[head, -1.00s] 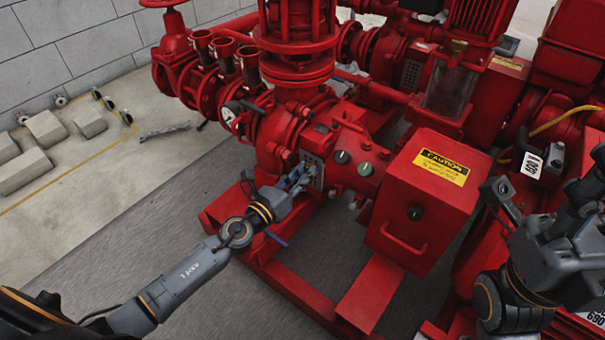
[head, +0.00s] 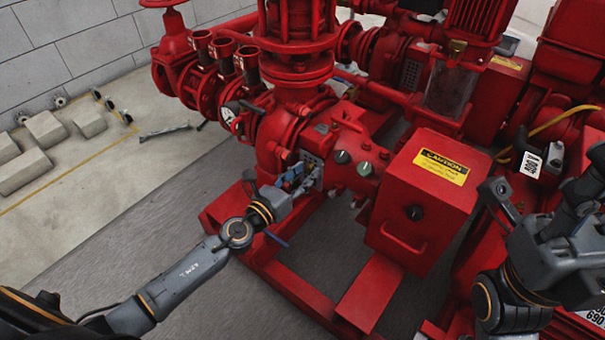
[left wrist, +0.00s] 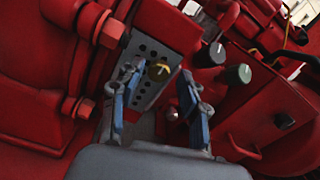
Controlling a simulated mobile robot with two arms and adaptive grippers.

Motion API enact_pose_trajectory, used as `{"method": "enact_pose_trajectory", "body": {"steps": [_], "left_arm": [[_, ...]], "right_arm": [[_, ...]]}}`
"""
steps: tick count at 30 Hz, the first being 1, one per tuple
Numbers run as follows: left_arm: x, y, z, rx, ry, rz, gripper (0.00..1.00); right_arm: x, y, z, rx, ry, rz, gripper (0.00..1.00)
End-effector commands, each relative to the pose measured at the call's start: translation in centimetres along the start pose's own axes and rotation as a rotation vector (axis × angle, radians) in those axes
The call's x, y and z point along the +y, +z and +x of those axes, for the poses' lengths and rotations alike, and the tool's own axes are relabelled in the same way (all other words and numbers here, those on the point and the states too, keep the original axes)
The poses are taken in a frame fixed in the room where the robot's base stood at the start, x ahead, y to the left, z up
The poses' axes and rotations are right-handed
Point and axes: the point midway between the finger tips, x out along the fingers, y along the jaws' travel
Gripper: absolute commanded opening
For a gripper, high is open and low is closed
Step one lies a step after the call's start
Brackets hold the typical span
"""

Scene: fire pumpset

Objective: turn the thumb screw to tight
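The thumb screw (left wrist: 158,71) is a small brass-coloured knob on a grey panel (left wrist: 150,90) with dark holes, in the left wrist view. My left gripper (left wrist: 162,80) is open, with its blue-grey fingers on either side of the screw. The screw appears closer to the left-hand finger, and I see a gap to the other finger. I cannot tell how near the fingertips are in depth. In the head view my left gripper (head: 298,179) is at the panel on the red pump and hides the screw. My right gripper is at the right edge, and its fingers are unclear.
A black knob (head: 342,157) and a green knob (head: 365,169) stand just right of the panel. A red control box (head: 425,195) with a yellow caution label juts out to the right. Red frame rails (head: 300,290) lie below.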

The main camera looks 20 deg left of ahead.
Motion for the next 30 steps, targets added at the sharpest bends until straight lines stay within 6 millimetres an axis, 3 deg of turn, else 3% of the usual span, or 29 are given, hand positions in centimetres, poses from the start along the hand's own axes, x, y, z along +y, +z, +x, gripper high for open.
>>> {"method": "enact_pose_trajectory", "body": {"steps": [8,24,30], "left_arm": [[0.1,-0.3,-0.5,0.003,0.004,-0.005,0.46],[0.0,-0.2,-6.5,0.003,0.003,-0.003,0.46],[0.0,0.0,-7.9,0.000,0.001,0.000,0.46]], "right_arm": [[0.1,-0.1,0.0,0.000,0.004,0.000,0.40],[0.0,-0.1,0.0,0.001,0.000,0.000,0.40],[0.0,-0.1,0.0,0.001,0.000,0.000,0.40]]}}
